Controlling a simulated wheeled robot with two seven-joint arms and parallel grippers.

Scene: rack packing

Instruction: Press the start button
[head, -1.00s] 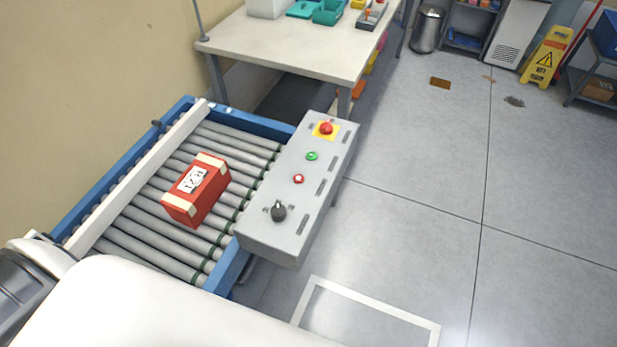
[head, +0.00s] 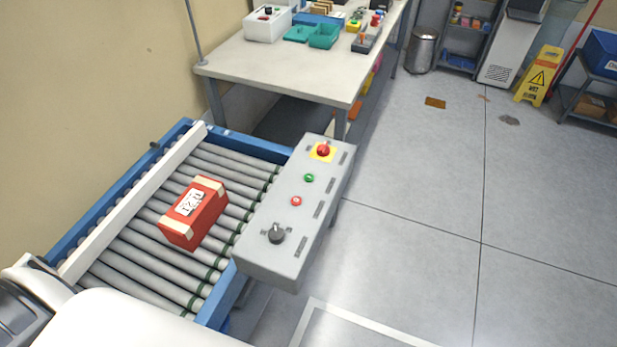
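A grey control box (head: 262,250) stands along the right side of the roller conveyor. On its top face are a red mushroom button on a yellow plate (head: 323,151), a green button (head: 309,178), a red button (head: 296,201) and a dark rotary knob (head: 277,233). The green button looks like the start button, but its label is too small to read. Nothing touches the controls. Part of my white arm shows at the lower left. Neither of my grippers is in the picture.
A red box with a label (head: 207,224) sits on the conveyor rollers (head: 150,262). A white table (head: 290,66) with bins stands behind the conveyor. A yellow wet-floor sign (head: 538,76) stands at the far right. The grey floor (head: 420,190) right of the control box is mostly clear.

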